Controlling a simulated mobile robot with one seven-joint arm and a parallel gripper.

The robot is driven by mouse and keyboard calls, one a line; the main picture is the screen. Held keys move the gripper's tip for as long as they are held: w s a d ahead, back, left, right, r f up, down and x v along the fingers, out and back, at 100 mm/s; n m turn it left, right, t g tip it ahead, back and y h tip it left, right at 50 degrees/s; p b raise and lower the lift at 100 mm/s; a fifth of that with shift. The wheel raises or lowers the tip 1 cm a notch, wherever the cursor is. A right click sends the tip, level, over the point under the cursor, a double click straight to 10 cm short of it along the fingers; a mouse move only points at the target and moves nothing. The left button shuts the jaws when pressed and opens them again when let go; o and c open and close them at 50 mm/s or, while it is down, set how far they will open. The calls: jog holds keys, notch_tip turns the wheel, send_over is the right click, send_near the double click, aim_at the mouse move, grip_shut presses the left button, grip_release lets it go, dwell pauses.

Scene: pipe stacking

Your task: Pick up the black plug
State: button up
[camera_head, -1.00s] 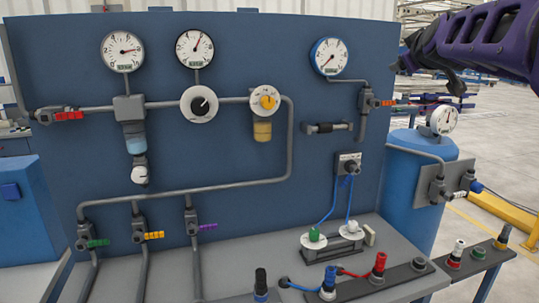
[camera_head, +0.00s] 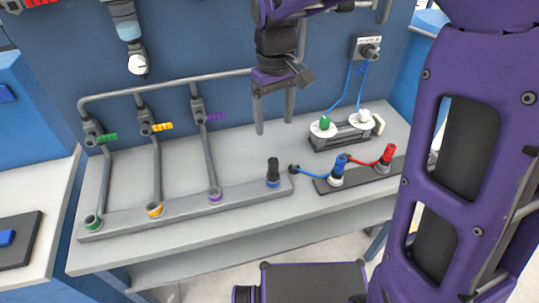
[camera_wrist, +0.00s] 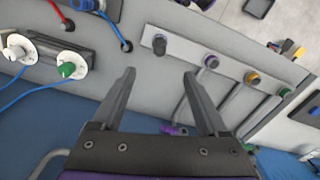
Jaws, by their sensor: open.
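The black plug (camera_head: 273,168) stands upright at the right end of the grey strip (camera_head: 180,211) on the bench, with a blue ring at its base. In the wrist view the black plug (camera_wrist: 159,46) shows beyond the fingertips, roughly centred between them. My gripper (camera_head: 274,128) points down over the bench, behind and above the plug in the head view, with its fingers apart and empty. The open fingers of my gripper (camera_wrist: 159,73) also fill the lower middle of the wrist view.
Right of the plug, a blue plug (camera_head: 339,166) and red plug (camera_head: 385,160) stand on a dark strip with cables. Pipes with green, yellow and purple valves (camera_head: 215,117) stand at left. The bench between pipes and gripper is clear.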

jog(key=b, duration=0.2)
send_near(273, 169)
jog(key=f, duration=0.3)
jog(key=w+f, duration=0.1)
jog(key=f, duration=0.1)
jog(key=shift+f, duration=0.25)
jog(key=shift+w+f, duration=0.15)
jog(key=shift+f, duration=3)
grip_shut()
